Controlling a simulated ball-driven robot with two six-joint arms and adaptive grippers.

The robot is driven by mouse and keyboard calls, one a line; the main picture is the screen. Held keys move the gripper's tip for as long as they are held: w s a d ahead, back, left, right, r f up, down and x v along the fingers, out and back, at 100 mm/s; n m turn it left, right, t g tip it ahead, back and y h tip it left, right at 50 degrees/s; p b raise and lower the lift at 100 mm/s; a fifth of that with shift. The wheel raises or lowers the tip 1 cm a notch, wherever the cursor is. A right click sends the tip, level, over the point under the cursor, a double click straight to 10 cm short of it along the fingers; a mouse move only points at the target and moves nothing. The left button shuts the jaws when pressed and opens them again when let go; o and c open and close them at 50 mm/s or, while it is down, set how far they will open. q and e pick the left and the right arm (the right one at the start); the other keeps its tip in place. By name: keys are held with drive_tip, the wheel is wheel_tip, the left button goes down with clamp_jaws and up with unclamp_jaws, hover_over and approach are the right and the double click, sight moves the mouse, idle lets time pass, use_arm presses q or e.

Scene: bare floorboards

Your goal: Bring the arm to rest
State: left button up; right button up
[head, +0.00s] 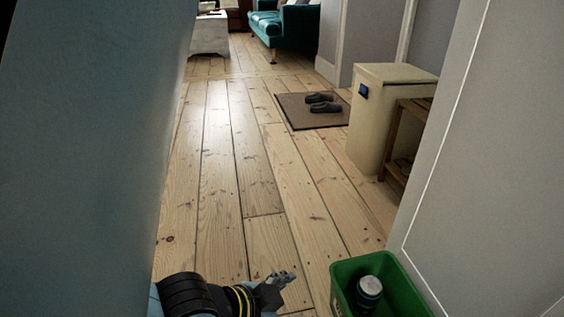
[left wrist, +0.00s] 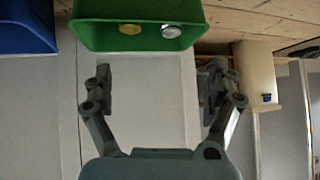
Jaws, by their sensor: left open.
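My left gripper (head: 283,279) shows at the bottom of the head view, at the end of my black arm with yellow rings. It is left of the green bin and apart from it. In the left wrist view my left gripper (left wrist: 160,72) has its fingers spread wide with nothing between them. My right gripper is in neither view.
The green bin (head: 342,278) holds a dark can (head: 369,291); the left wrist view also shows a gold round thing (left wrist: 130,29) inside. A blue bin (left wrist: 25,35) is beside it. Walls flank the passage. A beige bin (head: 375,125) and mat (head: 297,117) stand ahead; the middle floor is clear.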

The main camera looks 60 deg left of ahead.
use_arm(q)
wheel_tip(320, 180, up, 6)
drive_tip(key=s+n+t, duration=0.1)
drive_tip(key=s, duration=0.1)
drive_tip(key=shift+s, duration=0.35)
drive_tip(key=shift+r, duration=0.1)
